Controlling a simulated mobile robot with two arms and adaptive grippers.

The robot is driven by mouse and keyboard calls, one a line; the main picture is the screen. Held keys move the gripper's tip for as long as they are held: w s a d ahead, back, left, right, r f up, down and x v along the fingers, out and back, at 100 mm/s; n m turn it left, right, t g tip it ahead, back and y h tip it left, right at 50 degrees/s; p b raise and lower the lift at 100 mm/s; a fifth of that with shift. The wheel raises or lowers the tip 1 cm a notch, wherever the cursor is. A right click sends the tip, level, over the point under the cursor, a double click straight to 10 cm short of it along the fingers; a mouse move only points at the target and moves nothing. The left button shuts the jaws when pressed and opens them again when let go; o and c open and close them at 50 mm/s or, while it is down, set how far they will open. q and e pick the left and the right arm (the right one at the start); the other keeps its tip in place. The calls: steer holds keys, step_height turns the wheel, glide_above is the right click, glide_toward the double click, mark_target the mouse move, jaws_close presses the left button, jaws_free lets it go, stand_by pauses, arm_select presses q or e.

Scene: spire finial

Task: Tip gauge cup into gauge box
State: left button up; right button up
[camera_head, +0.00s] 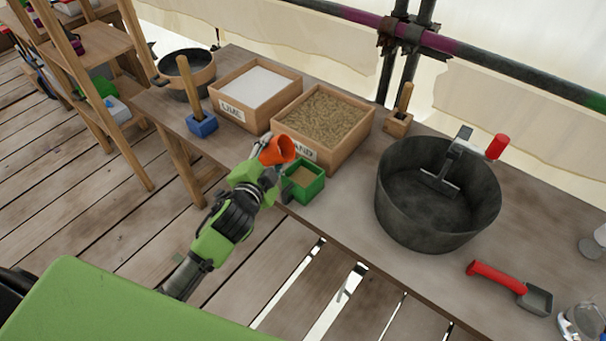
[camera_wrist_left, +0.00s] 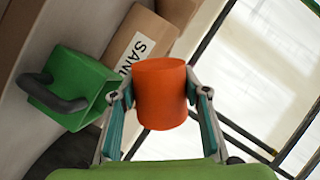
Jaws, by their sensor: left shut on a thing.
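The orange gauge cup (camera_head: 279,150) is held by my left gripper (camera_head: 262,158), with its mouth tilted toward the right in the head view. In the left wrist view the cup (camera_wrist_left: 161,94) sits between the two fingers of my left gripper (camera_wrist_left: 160,98). The green gauge box (camera_head: 315,187) stands at the table's front edge, just right of and below the cup; sandy material shows inside it. The box with its dark handle also shows in the left wrist view (camera_wrist_left: 82,78), left of the cup. The cup's inside is mostly hidden. My right gripper is not in view.
The SAND box (camera_head: 333,155) stands right behind the green box, with the LIME box (camera_head: 222,107) to its left. A black tub (camera_head: 430,236) stands to the right. A red-handled scoop (camera_head: 495,276) lies at the front right. Bare tabletop separates green box and tub.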

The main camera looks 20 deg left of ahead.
arm_select(q)
steer(key=shift+r, duration=0.25)
steer(key=shift+r+m+y, duration=0.2)
steer(key=shift+m+y, duration=0.1)
steer(key=shift+m, duration=0.3)
steer(key=shift+d+f+m+b, duration=0.1)
steer(key=shift+f+m+b, duration=0.1)
steer(key=shift+m+b, duration=0.15)
steer(key=shift+f+m+y+b, duration=0.2)
steer(key=shift+m+y+b, duration=0.15)
steer(key=shift+b, duration=0.1)
steer(key=shift+d+r, duration=0.15)
steer(key=shift+d, duration=0.05)
steer(key=shift+d+r+m+y+p, duration=0.25)
steer(key=shift+d+m+y+p, duration=0.1)
steer(key=shift+d+m+p, duration=0.35)
steer(key=shift+d+r+m+p, duration=0.1)
steer(key=shift+r+m+p, duration=0.25)
steer(key=shift+m+p, duration=0.3)
stand_by(1.0)
steer(key=shift+w+d+f+m+y, duration=0.1)
steer(key=shift+d+f+m+y, duration=0.1)
steer(key=shift+f+m+y, duration=0.2)
stand_by(0.7)
